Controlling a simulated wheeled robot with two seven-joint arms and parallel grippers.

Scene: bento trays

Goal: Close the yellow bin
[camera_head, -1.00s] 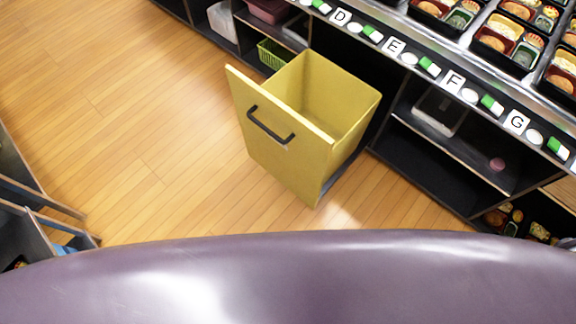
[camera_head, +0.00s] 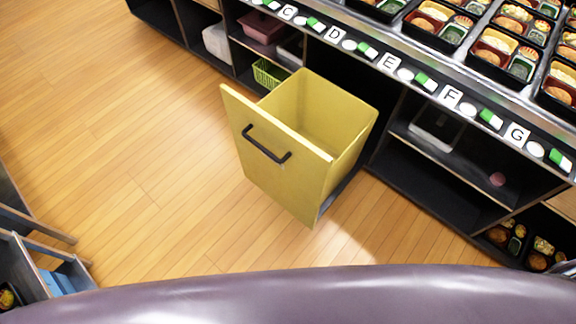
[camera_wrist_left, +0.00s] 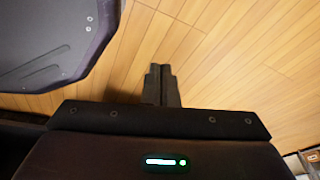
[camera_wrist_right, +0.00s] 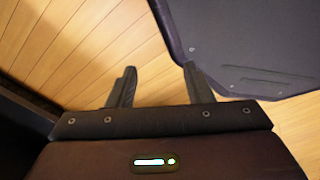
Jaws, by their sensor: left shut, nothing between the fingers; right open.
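The yellow bin (camera_head: 285,165) is pulled out from under the counter, standing open at the top. Its front panel (camera_head: 262,180) faces the lower left and carries a black bar handle (camera_head: 266,145). The bin's inside looks empty. Neither gripper shows in the head view. My left gripper (camera_wrist_left: 161,72) is shut and empty above the wooden floor in the left wrist view. My right gripper (camera_wrist_right: 158,75) is open and empty in the right wrist view, with bare floor beyond it. Neither wrist view shows the bin.
A counter (camera_head: 400,60) with lettered labels and several bento trays (camera_head: 505,50) runs along the upper right, with dark open shelves (camera_head: 440,165) below. A green basket (camera_head: 268,73) sits behind the bin. Wooden floor is clear left of the bin. Other shelving (camera_head: 40,265) stands at the lower left.

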